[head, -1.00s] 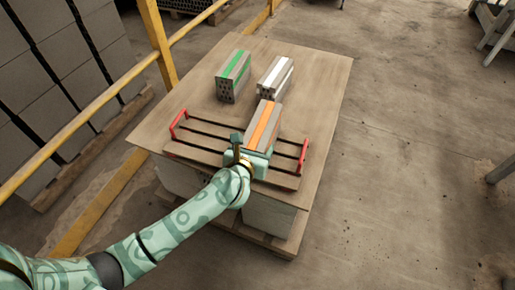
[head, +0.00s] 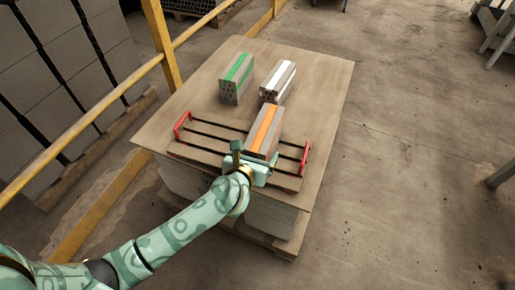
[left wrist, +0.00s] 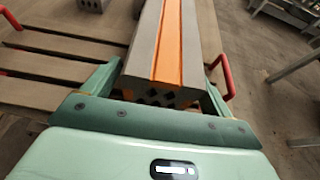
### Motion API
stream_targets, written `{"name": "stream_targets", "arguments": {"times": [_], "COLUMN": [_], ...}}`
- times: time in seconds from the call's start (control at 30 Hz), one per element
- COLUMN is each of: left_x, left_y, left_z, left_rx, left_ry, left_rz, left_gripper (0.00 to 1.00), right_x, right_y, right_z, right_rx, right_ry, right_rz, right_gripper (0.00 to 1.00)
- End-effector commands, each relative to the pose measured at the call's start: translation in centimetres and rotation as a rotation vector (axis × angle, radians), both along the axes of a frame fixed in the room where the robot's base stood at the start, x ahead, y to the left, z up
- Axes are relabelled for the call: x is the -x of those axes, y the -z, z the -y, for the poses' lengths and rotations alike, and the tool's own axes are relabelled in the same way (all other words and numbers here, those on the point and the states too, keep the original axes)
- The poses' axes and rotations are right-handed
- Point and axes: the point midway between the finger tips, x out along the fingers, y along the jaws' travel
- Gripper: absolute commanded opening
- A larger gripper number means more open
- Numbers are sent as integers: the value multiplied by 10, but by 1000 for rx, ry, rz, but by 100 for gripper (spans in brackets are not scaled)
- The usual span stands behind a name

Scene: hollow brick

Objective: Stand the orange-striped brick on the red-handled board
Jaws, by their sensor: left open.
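The orange-striped brick (head: 264,130) is a grey hollow brick with an orange stripe along its top. It appears to rest upright on the slatted board (head: 195,152), which has a red handle (head: 182,124) at each end. In the left wrist view the brick (left wrist: 147,50) shows its holed near end. My left gripper (head: 255,153) is open at the brick's near end. Its fingers (left wrist: 165,75) lie on either side of that end, with a small gap visible at the left. The brick's underside is hidden. My right gripper is out of view.
A green-striped brick (head: 237,78) and a white-striped brick (head: 278,82) stand on the tabletop (head: 325,85) behind the board. A yellow railing (head: 100,108) and stacked blocks (head: 45,60) are at the left. The tabletop's right side is clear.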

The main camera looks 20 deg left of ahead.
Motion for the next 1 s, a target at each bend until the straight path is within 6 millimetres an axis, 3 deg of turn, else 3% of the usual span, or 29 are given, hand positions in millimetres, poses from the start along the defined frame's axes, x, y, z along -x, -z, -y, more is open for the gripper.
{"name": "stream_targets", "arguments": {"times": [0.03,0.1,0.4,1.0], "left_x": [12,28,81,89], "left_y": [-13,-20,-38,-38], "left_z": [1,1,3,3], "left_rx": [1,0,0,0], "left_ry": [1,1,1,0], "left_rz": [5,5,3,2], "left_gripper": [85,85,85,85], "right_x": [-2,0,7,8], "right_y": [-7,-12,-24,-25], "right_z": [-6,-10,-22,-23], "right_rx": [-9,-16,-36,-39], "right_ry": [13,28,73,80], "right_rz": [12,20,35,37], "right_gripper": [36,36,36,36]}}
